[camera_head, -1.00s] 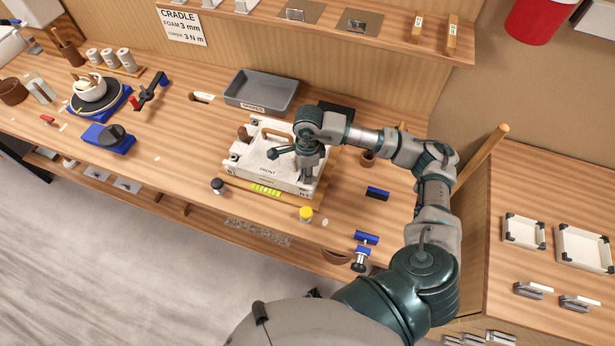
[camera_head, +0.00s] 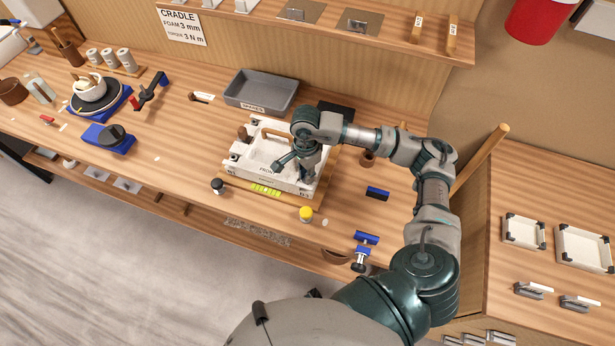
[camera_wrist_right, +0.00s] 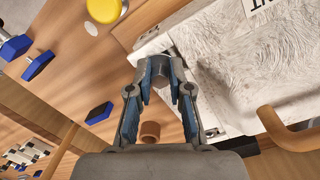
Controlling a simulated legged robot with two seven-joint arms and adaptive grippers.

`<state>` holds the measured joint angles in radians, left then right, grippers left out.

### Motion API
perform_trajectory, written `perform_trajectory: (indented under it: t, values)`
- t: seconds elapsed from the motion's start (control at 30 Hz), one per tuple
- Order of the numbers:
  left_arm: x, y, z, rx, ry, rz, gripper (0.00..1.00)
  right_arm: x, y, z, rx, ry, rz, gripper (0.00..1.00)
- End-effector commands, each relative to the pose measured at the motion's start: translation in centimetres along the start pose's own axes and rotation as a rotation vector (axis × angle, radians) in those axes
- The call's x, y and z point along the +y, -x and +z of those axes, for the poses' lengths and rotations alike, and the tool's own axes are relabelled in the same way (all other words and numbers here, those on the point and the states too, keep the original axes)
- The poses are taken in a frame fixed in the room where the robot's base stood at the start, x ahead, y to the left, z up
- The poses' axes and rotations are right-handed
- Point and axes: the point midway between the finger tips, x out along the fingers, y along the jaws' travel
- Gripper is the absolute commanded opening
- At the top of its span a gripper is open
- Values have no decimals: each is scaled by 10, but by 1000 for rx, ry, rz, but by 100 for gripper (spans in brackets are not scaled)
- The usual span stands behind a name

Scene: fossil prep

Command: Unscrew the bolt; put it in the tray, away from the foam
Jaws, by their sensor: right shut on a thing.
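A white cradle block (camera_head: 250,165) marked FRONT lies on a wooden board on the bench. My right gripper (camera_head: 309,176) points down at its right front corner. In the right wrist view the fingertips (camera_wrist_right: 160,68) are closed around a small grey piece (camera_wrist_right: 160,82), which looks like the bolt; the fingers hide most of it. I cannot tell whether it is still threaded in the corner. The grey tray (camera_head: 262,108) stands behind the cradle and looks empty. No foam can be told for sure. My left gripper is not in view.
A tan handle (camera_head: 277,134) arches over the cradle. A black pad (camera_head: 338,109) lies behind my wrist. A yellow-capped jar (camera_head: 306,214), a black knob (camera_head: 218,186) and a blue block (camera_head: 377,193) stand close by. The bench left of the tray is mostly clear.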

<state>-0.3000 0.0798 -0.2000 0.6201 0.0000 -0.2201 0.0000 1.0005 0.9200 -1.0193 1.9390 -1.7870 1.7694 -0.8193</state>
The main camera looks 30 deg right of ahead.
Motion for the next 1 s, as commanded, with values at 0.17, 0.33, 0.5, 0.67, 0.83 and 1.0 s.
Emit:
perform_trajectory:
  t: [0.17,0.33,0.5,0.67,0.83,1.0]
  values:
    - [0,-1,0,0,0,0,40,4,-5,1,11,203,23,0]
    - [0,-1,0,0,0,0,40,4,-6,1,16,290,27,0]
    - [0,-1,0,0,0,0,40,4,-6,1,16,287,27,0]
    - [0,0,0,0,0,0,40,4,-3,1,16,286,27,0]
    - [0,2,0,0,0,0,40,4,4,1,16,286,26,0]
    - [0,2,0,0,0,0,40,4,10,1,17,285,22,0]
